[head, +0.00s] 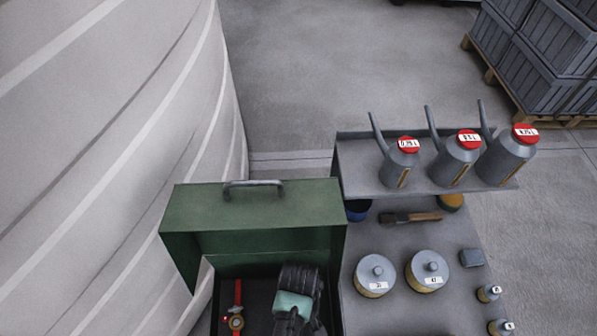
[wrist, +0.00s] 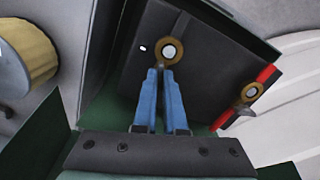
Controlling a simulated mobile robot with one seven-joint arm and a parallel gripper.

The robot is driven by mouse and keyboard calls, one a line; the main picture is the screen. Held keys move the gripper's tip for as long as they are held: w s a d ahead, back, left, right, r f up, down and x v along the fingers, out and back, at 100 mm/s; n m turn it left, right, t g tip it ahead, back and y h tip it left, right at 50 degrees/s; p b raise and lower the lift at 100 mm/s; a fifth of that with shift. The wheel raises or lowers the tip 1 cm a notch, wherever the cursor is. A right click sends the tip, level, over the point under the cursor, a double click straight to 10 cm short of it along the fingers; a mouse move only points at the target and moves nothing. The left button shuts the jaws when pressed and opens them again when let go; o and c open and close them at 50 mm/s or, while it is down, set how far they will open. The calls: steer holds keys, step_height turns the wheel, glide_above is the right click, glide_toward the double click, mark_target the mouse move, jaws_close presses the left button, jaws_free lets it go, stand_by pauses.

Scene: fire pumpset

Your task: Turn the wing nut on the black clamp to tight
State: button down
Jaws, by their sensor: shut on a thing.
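In the wrist view, a brass disc with a pale round centre marks the black clamp (wrist: 172,50), whose dark body barely stands out from the dark box floor. A small grey tip, seemingly a wing of its wing nut (wrist: 159,66), shows at my fingertips. My gripper (wrist: 160,72) has its two blue fingers closed together on this wing nut, at the disc's lower left edge. A small white mark lies left of the disc. In the head view, my gripper (head: 292,306) reaches into the box and hides the black clamp.
The green box (head: 255,215) has a raised lid with a handle. Right of it, a shelf unit (head: 415,300) holds tins, a brush and spouted cans.

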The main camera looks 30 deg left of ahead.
steer(key=shift+m, duration=0.3)
steer(key=m+p, duration=0.2)
steer(key=m, duration=0.1)
steer(key=shift+r+m, duration=0.1)
steer(key=shift+m, duration=0.2)
steer(key=m+p, duration=0.2)
steer(key=m, duration=0.3)
steer(key=shift+m, duration=0.3)
steer(key=m, duration=0.4)
steer(key=shift+p, duration=0.35)
steer(key=m, duration=0.5)
steer(key=shift+m, duration=0.3)
steer(key=c, duration=1)
jaws_free()
steer(key=shift+p, duration=0.3)
